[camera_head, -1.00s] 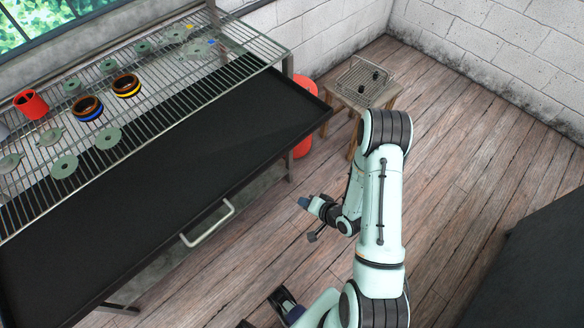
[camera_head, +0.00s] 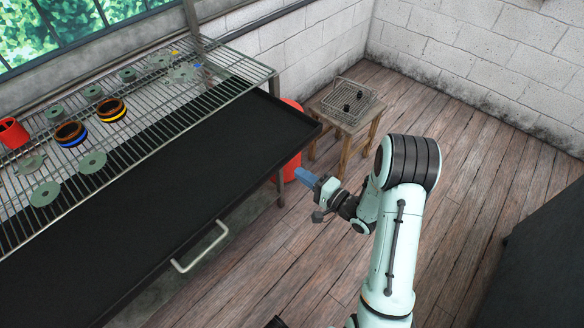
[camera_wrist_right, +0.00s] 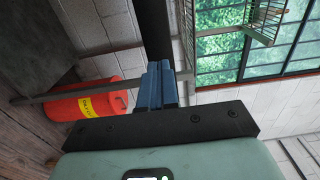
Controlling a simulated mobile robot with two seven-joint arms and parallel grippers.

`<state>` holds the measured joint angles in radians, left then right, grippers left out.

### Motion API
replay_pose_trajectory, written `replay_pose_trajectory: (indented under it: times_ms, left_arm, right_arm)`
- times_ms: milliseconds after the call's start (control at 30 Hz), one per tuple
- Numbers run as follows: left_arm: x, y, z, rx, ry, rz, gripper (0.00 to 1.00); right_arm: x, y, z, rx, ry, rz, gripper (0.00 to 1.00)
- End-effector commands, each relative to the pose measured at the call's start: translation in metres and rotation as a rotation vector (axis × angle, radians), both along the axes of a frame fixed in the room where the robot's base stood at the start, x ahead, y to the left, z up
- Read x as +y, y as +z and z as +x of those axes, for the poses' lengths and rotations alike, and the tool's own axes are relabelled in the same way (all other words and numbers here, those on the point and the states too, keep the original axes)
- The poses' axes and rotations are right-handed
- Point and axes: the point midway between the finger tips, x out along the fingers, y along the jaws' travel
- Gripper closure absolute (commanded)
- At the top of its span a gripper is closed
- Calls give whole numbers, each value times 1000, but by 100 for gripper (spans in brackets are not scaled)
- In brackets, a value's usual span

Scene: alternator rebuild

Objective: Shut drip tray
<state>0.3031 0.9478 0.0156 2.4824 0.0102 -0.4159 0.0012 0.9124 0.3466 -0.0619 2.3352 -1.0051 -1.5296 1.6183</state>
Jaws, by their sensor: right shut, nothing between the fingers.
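The drip tray (camera_head: 190,175) is a wide, shallow black tray under the wire rack. It is pulled well out toward the front. Its pale bar handle (camera_head: 201,247) is on the front edge. My right gripper (camera_head: 305,177) has blue fingers and is in front of the tray's right end, near the front right corner, apart from the handle. In the right wrist view its fingers (camera_wrist_right: 157,86) are shut together with nothing between them. A dark bar, perhaps the tray's edge, shows beyond them; contact cannot be told. My left gripper is not seen.
The wire rack (camera_head: 150,125) holds several green discs, two copper-coloured rings and a red cup (camera_head: 13,133). A red canister (camera_head: 291,165) stands behind the tray's right end. A wooden stool (camera_head: 345,135) bears a wire basket (camera_head: 348,102).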

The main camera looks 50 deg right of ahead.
Motion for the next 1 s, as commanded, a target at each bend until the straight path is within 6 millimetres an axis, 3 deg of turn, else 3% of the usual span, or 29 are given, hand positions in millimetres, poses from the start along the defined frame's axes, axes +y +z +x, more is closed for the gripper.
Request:
replay_pose_trajectory:
  times_ms: [233, 800, 1000]
  left_arm:
    - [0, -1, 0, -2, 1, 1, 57]
    - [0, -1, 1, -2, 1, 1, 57]
    - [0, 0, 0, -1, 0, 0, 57]
  right_arm:
    - [0, 0, 36, -1, 0, 0, 100]
    - [0, 0, 46, 0, -1, 1, 100]
    - [1, 0, 69, -2, 2, 0, 100]
